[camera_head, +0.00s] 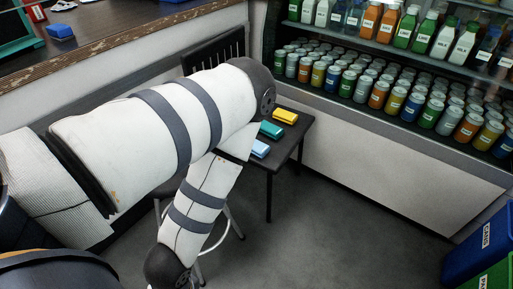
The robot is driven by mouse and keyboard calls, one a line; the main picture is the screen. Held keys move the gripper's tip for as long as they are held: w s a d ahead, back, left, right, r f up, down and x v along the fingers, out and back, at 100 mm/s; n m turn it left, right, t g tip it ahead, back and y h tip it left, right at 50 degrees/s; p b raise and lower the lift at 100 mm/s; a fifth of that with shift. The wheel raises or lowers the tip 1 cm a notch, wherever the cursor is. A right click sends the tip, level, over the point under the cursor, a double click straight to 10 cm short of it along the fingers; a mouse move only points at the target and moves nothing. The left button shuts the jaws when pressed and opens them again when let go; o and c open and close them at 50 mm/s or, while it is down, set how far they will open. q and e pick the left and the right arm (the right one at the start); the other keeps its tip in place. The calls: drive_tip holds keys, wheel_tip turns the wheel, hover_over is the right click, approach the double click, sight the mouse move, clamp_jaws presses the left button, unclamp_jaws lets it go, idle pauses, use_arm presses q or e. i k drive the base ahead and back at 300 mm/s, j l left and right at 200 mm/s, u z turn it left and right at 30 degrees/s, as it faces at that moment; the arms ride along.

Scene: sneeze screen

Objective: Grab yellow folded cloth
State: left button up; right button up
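The yellow folded cloth (285,116) lies at the far end of a small dark table (295,145) in the middle of the view. A teal folded cloth (271,130) and a light blue one (260,149) lie in a row nearer to me on the same table. My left arm comes in from the left, bends near the table and folds back down, and hides the table's left part. The arm's elbow is just left of the yellow cloth in the picture. Neither gripper shows in this view.
A shelf unit with rows of cans (378,95) and bottles (390,24) stands behind the table on the right. A dark chair (222,45) is behind my arm. A stool's legs (236,222) show below. Bins (480,245) stand at lower right. Floor (330,235) before the table is clear.

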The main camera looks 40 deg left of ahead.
sight(282, 114)
drive_tip(key=i+u, duration=0.35)
drive_tip(key=i+l+u, duration=0.15)
drive_tip(key=i+u, duration=0.25)
drive_tip(key=i+l+u, duration=0.35)
drive_tip(key=i+u, duration=0.2)
drive_tip(key=i, duration=0.2)
drive_tip(key=i+l+u, duration=0.2)
drive_tip(key=i, duration=0.2)
